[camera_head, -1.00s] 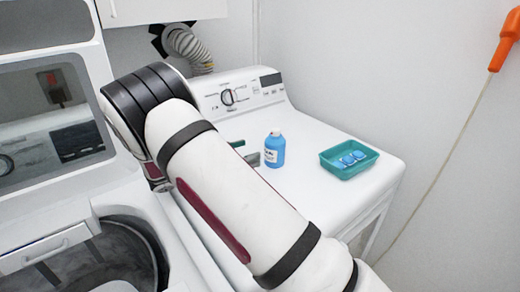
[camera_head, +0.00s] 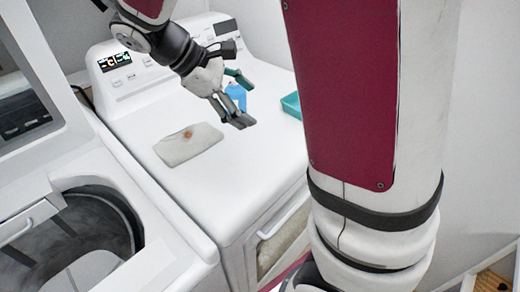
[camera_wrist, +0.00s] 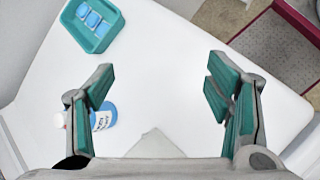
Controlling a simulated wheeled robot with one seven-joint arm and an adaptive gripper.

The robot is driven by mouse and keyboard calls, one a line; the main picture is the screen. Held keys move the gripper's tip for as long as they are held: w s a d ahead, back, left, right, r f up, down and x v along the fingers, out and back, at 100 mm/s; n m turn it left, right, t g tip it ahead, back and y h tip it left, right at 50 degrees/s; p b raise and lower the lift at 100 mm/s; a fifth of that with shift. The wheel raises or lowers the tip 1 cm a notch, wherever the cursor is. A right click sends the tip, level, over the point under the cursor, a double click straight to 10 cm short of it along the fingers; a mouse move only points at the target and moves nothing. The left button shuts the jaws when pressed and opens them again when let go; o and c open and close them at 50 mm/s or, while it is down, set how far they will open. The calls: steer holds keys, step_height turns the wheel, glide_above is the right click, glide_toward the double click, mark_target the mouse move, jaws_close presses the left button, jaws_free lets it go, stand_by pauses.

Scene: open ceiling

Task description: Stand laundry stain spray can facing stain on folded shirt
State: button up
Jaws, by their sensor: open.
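The blue spray can (camera_head: 236,97), bottle-like with a white label, stands on the white machine top, partly hidden by my gripper (camera_head: 246,102). In the wrist view the can (camera_wrist: 105,117) is behind and beside the left finger of my gripper (camera_wrist: 160,82), not centred between the fingers. The gripper is open and empty, with its fingers spread. The folded shirt (camera_head: 180,150) is pale grey and lies flat on the machine top, left of the gripper. It has a reddish-brown stain (camera_head: 187,134) near its far edge. A corner of the shirt (camera_wrist: 155,145) shows at the bottom of the wrist view.
A teal tray (camera_wrist: 103,43) holding several blue and white packets is beyond the can. The machine's control panel (camera_head: 125,66) rises at the back. An open washer (camera_head: 75,235) is at left.

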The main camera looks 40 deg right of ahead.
steer(key=s+a+r+m+t+y, duration=0.1)
steer(key=s+a+m+t+y, duration=0.2)
steer(key=s, duration=0.5)
steer(key=s+a+r+m+t+y, duration=0.2)
steer(key=s+a+m+y, duration=0.3)
steer(key=s, duration=0.4)
steer(key=shift+s+a+m+t, duration=0.2)
steer(key=shift+m+t, duration=0.2)
steer(key=shift+t, duration=0.4)
steer(key=shift+r, duration=0.1)
steer(key=shift+w+r, duration=0.1)
steer(key=shift+r, duration=0.15)
